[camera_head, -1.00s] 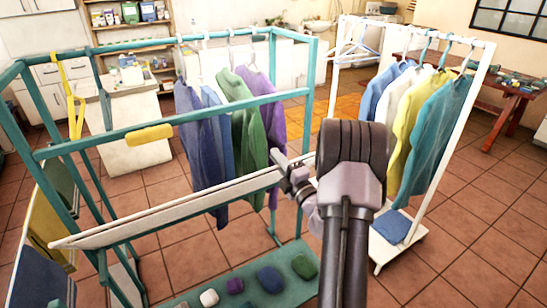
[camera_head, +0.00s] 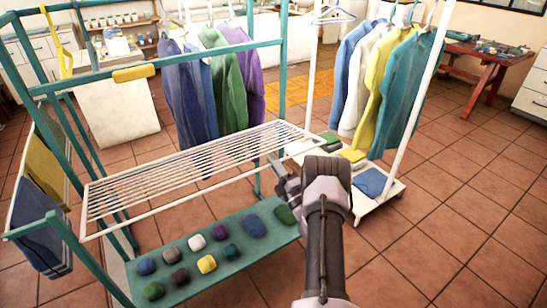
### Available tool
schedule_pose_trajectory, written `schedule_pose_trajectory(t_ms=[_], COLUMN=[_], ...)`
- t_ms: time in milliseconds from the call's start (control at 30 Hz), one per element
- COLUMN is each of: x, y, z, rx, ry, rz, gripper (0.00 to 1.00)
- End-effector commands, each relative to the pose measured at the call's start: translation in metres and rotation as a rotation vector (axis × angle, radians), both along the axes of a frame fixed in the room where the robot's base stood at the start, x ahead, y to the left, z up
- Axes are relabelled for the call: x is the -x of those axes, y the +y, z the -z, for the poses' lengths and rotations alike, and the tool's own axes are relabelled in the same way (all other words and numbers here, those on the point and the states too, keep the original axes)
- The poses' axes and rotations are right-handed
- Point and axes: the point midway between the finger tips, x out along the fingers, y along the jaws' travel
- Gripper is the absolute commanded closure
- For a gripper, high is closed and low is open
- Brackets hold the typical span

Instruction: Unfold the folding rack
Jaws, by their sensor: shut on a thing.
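The folding rack (camera_head: 185,180) is a white frame with many thin parallel bars, set inside a teal metal stand (camera_head: 160,68). Its slatted top face is open to view. It reaches out toward me above the lower teal shelf, roughly level or slightly sloped; the exact angle is hard to tell. My gripper (camera_head: 277,166) is at the rack's front edge, toward its right end, and is shut on that edge. The fingertips are small and partly hidden by my wrist.
Several coloured folded bundles lie on the teal lower shelf (camera_head: 118,270). Clothes hang behind the rack. A white clothes stand (camera_head: 423,95) with hanging shirts is close to the right of my arm. Cloths hang at the left end. Tiled floor (camera_head: 440,240) is clear at right.

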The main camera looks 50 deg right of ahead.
Motion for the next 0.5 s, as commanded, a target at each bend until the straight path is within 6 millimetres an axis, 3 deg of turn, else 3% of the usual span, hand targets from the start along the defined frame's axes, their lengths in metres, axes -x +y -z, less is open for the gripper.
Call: schedule_pose_trajectory(t_ms=[200,500], x=[-0.001,-0.002], y=[-0.003,-0.003], z=[0.014,0.019], rx=[0.011,0.015], ry=[-0.047,-0.067], rz=[0.006,0.006], gripper=[1.00,1.00])
